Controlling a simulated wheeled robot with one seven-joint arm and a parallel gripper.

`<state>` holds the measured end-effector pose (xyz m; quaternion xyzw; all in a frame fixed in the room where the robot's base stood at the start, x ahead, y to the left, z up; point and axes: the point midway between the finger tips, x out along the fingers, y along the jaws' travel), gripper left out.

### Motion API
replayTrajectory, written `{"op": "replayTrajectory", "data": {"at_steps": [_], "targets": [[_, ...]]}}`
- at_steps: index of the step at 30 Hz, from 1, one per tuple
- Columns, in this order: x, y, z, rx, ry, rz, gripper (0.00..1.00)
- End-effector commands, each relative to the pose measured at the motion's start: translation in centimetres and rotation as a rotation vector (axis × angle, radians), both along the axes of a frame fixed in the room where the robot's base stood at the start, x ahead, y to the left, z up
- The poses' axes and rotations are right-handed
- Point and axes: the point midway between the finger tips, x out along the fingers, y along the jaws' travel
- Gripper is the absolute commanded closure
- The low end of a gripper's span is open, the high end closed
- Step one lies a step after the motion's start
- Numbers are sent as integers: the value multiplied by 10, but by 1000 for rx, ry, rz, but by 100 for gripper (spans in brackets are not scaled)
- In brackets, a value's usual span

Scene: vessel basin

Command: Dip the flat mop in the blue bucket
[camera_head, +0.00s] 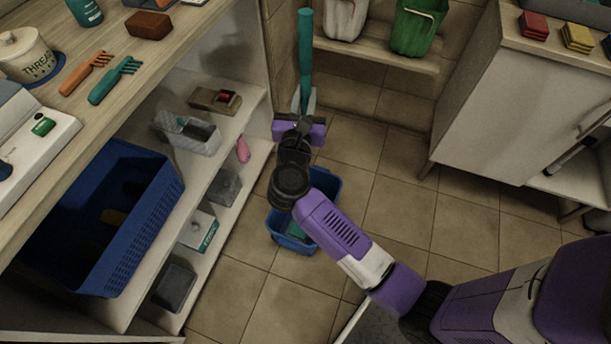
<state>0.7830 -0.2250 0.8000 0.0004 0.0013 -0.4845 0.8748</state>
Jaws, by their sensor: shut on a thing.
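The flat mop's teal handle (305,55) stands near upright at the top middle. My gripper (304,118) is shut on the handle near its lower visible end; the fingertips are partly hidden by my wrist. The blue bucket (331,186) stands on the tiled floor below my arm, which covers its middle. A teal patch (295,231) shows inside the bucket's near part. I cannot tell whether it is the mop's head. The rest of the mop below my gripper is hidden by my arm.
At left, a counter (165,45) stands over shelves with boxes; a large blue crate (150,225) is in front. A green bucket (417,27) sits on a low back shelf. A white cabinet (480,95) is at right. Floor right of the bucket is clear.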

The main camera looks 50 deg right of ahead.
Motion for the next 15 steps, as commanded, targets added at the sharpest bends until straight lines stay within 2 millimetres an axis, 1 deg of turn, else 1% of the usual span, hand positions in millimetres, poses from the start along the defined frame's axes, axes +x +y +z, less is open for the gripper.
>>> {"op": "replayTrajectory", "data": {"at_steps": [1, 15], "targets": [[0, 0, 8, -2, -2, 0, 100], [0, 0, 39, -2, -4, 0, 100]]}}
